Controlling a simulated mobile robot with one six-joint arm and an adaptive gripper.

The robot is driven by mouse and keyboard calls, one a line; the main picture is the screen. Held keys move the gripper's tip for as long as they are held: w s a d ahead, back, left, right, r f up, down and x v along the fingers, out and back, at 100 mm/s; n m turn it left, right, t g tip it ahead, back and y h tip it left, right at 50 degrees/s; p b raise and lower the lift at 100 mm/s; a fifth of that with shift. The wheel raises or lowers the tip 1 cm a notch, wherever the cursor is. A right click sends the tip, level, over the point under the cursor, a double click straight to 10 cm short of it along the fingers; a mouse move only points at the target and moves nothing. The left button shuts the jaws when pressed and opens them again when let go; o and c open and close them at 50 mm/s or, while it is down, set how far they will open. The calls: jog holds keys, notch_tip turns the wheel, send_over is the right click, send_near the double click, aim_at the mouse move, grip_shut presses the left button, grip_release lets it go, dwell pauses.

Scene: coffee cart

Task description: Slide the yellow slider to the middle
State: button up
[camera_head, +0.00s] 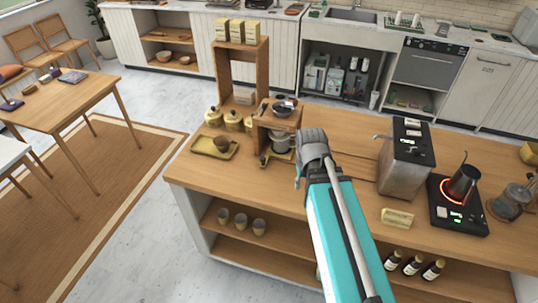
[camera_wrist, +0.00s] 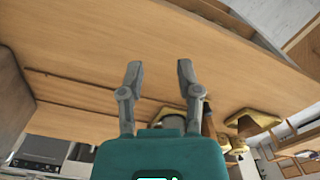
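I cannot make out for sure which thing is the yellow slider. In the head view my arm hides the counter below and behind the gripper (camera_head: 306,165).
A metal machine (camera_head: 405,165) and a hot plate (camera_head: 458,212) with a glowing ring and dark pot stand to the right. A yellow block (camera_head: 397,218) lies near the front edge. A yellow tray (camera_head: 200,147) with a bowl is at the left. Bare counter (camera_head: 225,180) shows at front left.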

jog(key=shift+o, duration=0.5)
jog(key=w+a+r+n+p, duration=0.1)
jog(key=w+a, duration=0.4)
jog(key=w, duration=0.7)
jog(key=shift+w+r+n+p, duration=0.3)
jog(key=shift+r+n+p, duration=0.1)
jog(key=shift+r+n, duration=0.1)
jog(key=r+n+p, duration=0.1)
jog(key=n, duration=0.1)
send_over(263, 158)
jog(key=shift+r, duration=0.2)
jog(key=shift+f, duration=0.2)
notch_tip(263, 158, down, 14)
jog(key=b, duration=1.3)
jog(key=shift+r, duration=0.25)
grip_shut()
